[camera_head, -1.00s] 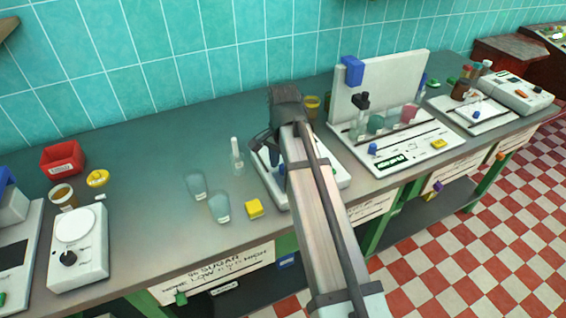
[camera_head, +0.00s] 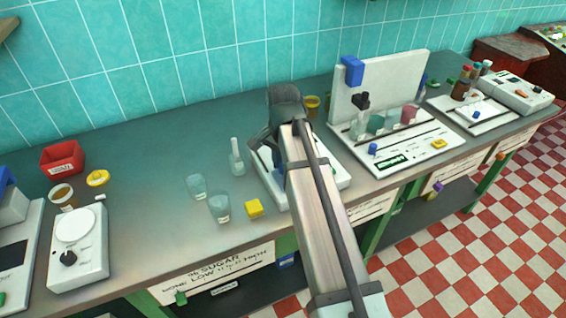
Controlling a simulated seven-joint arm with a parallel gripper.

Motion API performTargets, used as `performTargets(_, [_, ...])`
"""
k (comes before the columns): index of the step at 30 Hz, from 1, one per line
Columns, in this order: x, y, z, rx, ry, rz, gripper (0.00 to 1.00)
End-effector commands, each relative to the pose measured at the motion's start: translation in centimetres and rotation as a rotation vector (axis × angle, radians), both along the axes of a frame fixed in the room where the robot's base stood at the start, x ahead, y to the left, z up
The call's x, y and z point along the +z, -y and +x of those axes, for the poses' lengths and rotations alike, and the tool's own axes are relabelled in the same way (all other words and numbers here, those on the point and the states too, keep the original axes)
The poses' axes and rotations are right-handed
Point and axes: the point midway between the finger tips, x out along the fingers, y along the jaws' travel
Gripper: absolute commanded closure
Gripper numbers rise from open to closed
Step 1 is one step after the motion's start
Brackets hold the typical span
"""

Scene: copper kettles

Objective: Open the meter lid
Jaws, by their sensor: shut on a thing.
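The meter (camera_head: 336,182) is a low white device on the bench, a little right of the middle. My arm crosses over it and hides most of its top. My gripper (camera_head: 262,150) is at the meter's left rear part, fingers low against it. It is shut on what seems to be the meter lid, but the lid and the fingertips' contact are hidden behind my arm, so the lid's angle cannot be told.
A white panelled station (camera_head: 400,155) is close on the right.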

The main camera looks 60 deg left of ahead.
Motion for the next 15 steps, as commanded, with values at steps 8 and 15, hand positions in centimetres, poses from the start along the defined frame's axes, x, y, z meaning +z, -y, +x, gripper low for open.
performTargets(8, [0.2, -5.1, 0.1, 0.001, 0.002, -0.001, 1.00])
performTargets(15, [0.1, -8.7, 0.1, 0.001, 0.001, 0.000, 1.00])
